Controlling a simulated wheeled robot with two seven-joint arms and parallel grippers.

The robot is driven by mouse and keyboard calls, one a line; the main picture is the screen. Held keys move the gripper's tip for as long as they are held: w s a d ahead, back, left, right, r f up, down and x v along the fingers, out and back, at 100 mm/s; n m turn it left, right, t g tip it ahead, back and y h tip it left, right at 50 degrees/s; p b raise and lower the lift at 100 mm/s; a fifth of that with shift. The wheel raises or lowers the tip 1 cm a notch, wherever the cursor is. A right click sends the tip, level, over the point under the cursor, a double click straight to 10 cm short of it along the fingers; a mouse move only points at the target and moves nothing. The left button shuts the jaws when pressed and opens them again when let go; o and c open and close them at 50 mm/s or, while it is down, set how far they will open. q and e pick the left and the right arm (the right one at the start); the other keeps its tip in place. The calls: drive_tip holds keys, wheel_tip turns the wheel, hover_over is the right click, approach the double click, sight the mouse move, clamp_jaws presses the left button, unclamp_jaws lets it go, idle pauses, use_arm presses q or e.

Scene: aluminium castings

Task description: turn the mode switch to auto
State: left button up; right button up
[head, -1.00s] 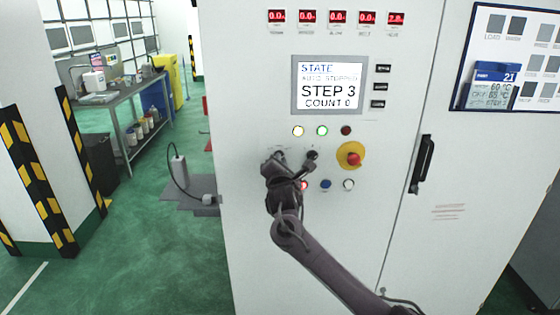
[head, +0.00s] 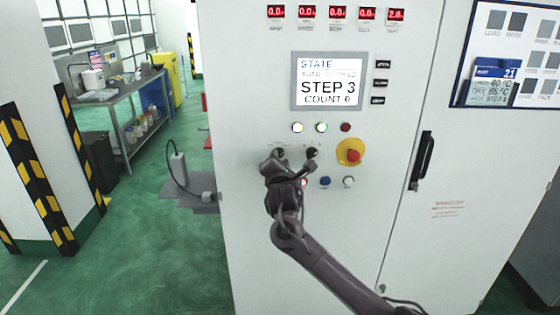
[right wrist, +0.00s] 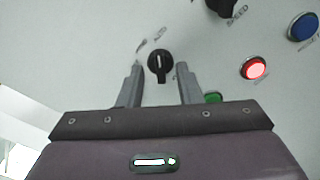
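My right gripper (head: 275,158) is at the panel, below the screen, and mostly hides the switch in the head view. In the right wrist view its two fingers (right wrist: 158,72) are open, one on each side of the knob, with a gap on both sides. My left gripper is not in view.
A second black knob (head: 312,152), labelled speed, sits right of the gripper. A red emergency stop (head: 353,156) on yellow is further right. A blue button (head: 325,182) and a white button (head: 348,181) are below. The screen (head: 329,81) reads step 3, count 0.

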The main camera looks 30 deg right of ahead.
drive_tip(key=b+v, duration=0.1)
drive_tip(key=v, duration=0.5)
drive_tip(key=shift+s+b, duration=0.2)
drive_tip(key=shift+b, duration=0.15)
